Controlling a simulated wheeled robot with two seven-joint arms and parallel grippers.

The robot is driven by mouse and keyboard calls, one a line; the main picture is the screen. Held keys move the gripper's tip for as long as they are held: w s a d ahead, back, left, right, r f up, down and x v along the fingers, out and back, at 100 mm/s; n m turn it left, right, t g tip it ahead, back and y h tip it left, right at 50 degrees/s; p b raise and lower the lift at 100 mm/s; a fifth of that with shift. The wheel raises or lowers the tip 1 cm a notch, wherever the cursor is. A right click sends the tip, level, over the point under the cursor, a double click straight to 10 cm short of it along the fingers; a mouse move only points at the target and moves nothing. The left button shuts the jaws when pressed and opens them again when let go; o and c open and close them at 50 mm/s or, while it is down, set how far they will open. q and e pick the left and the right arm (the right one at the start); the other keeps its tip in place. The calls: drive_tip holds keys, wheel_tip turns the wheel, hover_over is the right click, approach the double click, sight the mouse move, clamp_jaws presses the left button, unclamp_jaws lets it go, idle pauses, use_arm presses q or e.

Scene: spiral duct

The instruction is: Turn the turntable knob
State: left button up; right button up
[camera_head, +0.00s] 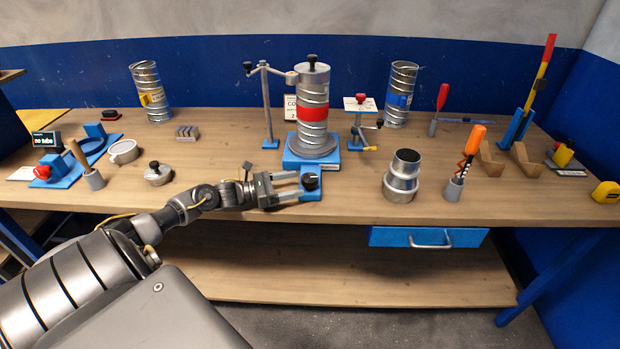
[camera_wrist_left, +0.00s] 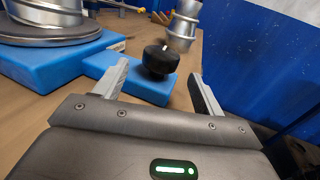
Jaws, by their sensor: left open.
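The turntable knob (camera_head: 310,181) is black and round and sits on the small front block of the blue turntable base (camera_head: 312,161). In the left wrist view the knob (camera_wrist_left: 160,59) has a white mark on top. A spiral metal duct (camera_head: 313,100) with a red band stands upright on the turntable. My left gripper (camera_head: 296,186) is open at the front block. My right gripper is not in view.
A metal reducer fitting (camera_head: 402,177) stands to the right, with an orange-handled tool (camera_head: 463,163) beyond it. A post with an arm (camera_head: 267,110) stands left of the duct, and a clamp stand (camera_head: 360,120) right.

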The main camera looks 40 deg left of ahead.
sight(310, 181)
use_arm(q)
drive_tip(key=x, duration=0.2)
drive_tip(key=p+x, duration=0.1)
drive_tip(key=x, duration=0.1)
drive_tip(key=shift+w+d+r, duration=0.15)
drive_tip(key=shift+w+r, duration=0.05)
drive_tip(key=shift+r, duration=0.05)
drive_tip(key=shift+w+d+f, duration=0.2)
drive_tip(key=shift+w+d, duration=0.25)
drive_tip(key=shift+w, duration=0.2)
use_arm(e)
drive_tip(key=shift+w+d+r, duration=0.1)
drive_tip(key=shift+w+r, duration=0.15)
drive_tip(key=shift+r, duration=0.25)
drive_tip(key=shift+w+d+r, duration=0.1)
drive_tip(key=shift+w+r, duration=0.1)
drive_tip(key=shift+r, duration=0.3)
use_arm(q)
drive_tip(key=shift+p, duration=0.3)
drive_tip(key=c, duration=1)
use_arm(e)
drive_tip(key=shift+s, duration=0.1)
